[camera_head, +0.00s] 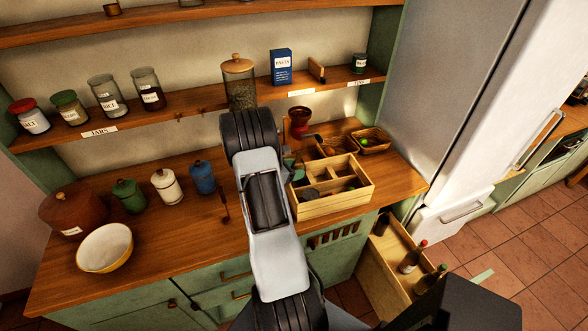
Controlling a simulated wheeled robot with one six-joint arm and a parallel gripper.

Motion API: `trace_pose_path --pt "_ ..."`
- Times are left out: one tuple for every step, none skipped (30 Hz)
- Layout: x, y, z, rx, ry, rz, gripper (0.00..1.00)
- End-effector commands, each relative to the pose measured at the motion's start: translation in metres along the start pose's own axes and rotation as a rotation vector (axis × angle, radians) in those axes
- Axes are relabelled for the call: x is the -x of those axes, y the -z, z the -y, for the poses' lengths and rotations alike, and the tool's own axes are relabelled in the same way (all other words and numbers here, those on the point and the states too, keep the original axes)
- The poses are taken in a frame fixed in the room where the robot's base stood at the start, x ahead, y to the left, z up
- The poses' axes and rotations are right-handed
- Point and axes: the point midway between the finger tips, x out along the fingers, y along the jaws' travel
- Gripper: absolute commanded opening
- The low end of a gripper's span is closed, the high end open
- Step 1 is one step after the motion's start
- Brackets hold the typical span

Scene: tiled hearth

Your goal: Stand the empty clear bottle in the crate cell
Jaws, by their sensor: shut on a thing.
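My arm reaches up over the counter in the middle of the head view, and its links hide whatever is behind them. I cannot make out my gripper's fingers. A pale grey-green, glassy-looking shape (291,166) shows just right of the arm, beside the crate's left edge; I cannot tell if it is the clear bottle. A wooden crate with divided cells (337,206) stands on the counter right of the arm. A dark round thing (309,194) and a small green thing lie in its cells.
Canisters, a brown pot (75,212) and a yellow-white bowl (104,248) stand on the left of the counter. Small wooden trays (371,147) sit behind the crate. An open drawer (379,276) with dark bottles (411,257) juts out at lower right. Jars line the shelf above.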

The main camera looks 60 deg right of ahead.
Motion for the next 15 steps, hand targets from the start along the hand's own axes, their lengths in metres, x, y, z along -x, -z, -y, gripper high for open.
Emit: trace_pose_path --pt "-0.0005 0.0009 -0.0001 -0.001 0.000 0.001 0.28" --pt "-0.0009 0.0018 -0.0001 -0.001 0.000 0.001 0.28" --pt "-0.0015 0.0032 -0.0001 -0.001 0.000 0.001 0.28" --pt "-0.0018 0.0040 -0.0001 -0.001 0.000 0.001 0.28" --pt "-0.0012 0.0028 0.0001 0.000 0.000 0.000 0.62" --pt "-0.0011 0.0025 0.0001 0.000 0.000 0.000 0.66" --pt "-0.0011 0.0025 0.0001 0.000 0.000 0.000 0.69" --pt "-0.0011 0.0024 0.0001 0.000 0.000 0.000 0.71" --pt "-0.0010 0.0024 -0.0001 0.000 0.000 0.000 0.75" --pt "-0.0010 0.0023 -0.0002 0.000 -0.001 0.000 0.78" --pt "-0.0009 0.0023 -0.0003 0.000 -0.001 0.000 0.81" --pt "-0.0008 0.0022 -0.0005 0.000 -0.001 0.000 0.84" --pt "-0.0007 0.0022 -0.0006 0.000 -0.002 0.000 0.84" --pt "-0.0006 0.0022 -0.0007 0.000 -0.002 0.000 0.84" --pt "-0.0005 0.0022 -0.0008 0.000 -0.002 0.000 0.84"
